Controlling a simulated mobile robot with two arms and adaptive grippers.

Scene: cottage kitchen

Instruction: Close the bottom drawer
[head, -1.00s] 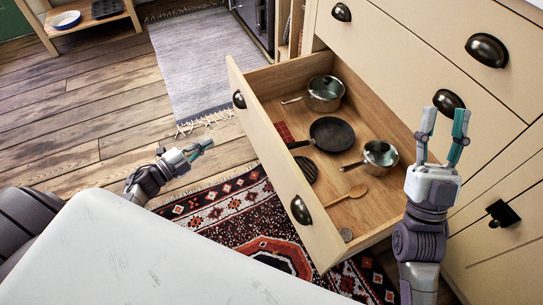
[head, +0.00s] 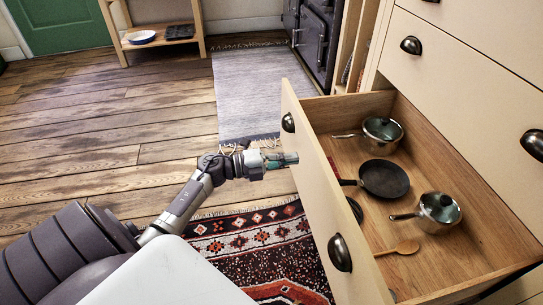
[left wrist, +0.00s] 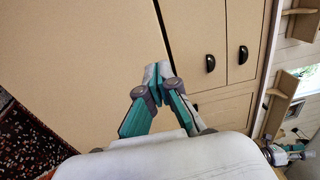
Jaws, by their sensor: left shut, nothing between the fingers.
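The bottom drawer stands pulled far out, its cream front (head: 322,205) and two dark cup handles (head: 340,252) facing left in the head view. My left gripper (head: 294,159) is shut and empty, its fingertips at the outer face of the front, between the handles. Whether they touch it I cannot tell. In the left wrist view the closed fingertips (left wrist: 158,74) lie over cream panels. My right gripper (left wrist: 290,153) seems to show small at the lower right of that view; its fingers are too small to judge.
A patterned rug (head: 255,245) lies below the front. A white surface (head: 165,277) fills the near edge. Wooden floor (head: 110,130) is open to the left.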

